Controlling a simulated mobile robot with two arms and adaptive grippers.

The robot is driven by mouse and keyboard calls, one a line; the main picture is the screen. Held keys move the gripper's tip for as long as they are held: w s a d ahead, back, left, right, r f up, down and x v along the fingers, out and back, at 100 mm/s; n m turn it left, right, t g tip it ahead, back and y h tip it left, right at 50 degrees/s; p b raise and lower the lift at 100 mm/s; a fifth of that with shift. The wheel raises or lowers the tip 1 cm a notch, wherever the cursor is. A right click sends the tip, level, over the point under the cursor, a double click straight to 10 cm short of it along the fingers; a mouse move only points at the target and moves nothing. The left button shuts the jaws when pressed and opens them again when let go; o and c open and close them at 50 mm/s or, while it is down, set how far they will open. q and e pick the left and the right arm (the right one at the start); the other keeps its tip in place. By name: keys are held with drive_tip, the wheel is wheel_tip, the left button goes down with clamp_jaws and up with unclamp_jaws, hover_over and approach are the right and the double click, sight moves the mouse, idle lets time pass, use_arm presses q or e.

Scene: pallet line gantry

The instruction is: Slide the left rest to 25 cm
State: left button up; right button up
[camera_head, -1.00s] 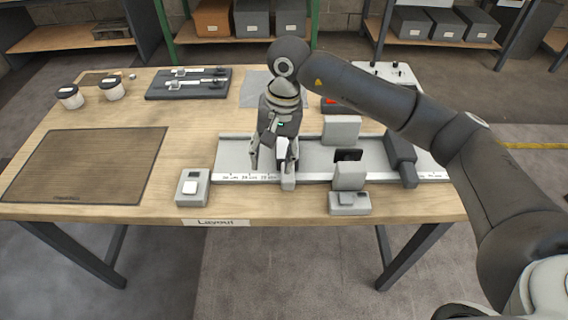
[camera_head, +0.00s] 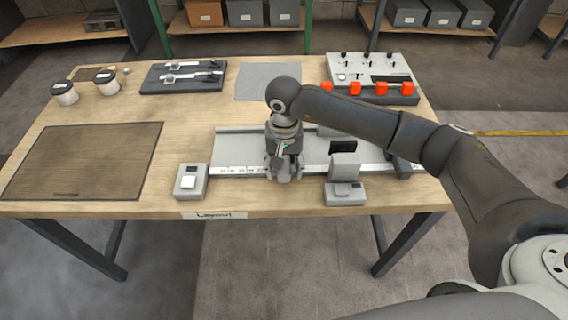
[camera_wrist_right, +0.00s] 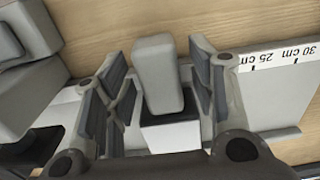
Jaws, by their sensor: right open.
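The grey rail (camera_head: 236,148) lies along the front half of the table, with a white centimetre scale (camera_head: 232,170) on its front edge. My right gripper (camera_head: 284,174) points down over the rail, right of the visible scale numbers. In the right wrist view, the open fingers (camera_wrist_right: 158,80) stand on both sides of a light grey upright block, seemingly the left rest (camera_wrist_right: 158,72), with gaps beside it. The gripper hides most of this rest in the head view. The scale (camera_wrist_right: 285,57) shows 25 cm and 30 cm beside the right finger. My left gripper is not in view.
A second grey block (camera_head: 345,167) stands right of my gripper, behind a small grey box (camera_head: 345,194). A button box (camera_head: 189,182) sits left of the rail. A control panel (camera_head: 375,70) with red parts stands behind. A dark mat (camera_head: 85,160) lies left.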

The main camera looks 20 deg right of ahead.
clamp_jaws()
drive_tip(key=shift+w+a+f+b, duration=0.1)
drive_tip(key=shift+a+b, duration=0.2)
drive_tip(key=a+b, duration=0.1)
drive_tip(key=a, duration=0.1)
drive_tip(key=w+a+b, duration=0.1)
drive_tip(key=a+b, duration=0.1)
drive_tip(key=a, duration=0.1)
drive_tip(key=w+a+b, duration=0.1)
drive_tip(key=a+b, duration=0.1)
drive_tip(key=a, duration=0.1)
drive_tip(key=shift+w+f, duration=0.1)
drive_tip(key=shift+w, duration=0.1)
drive_tip(key=shift+w+a, duration=0.15)
drive_tip(key=shift+a, duration=0.35)
drive_tip(key=shift+r, duration=0.2)
unclamp_jaws()
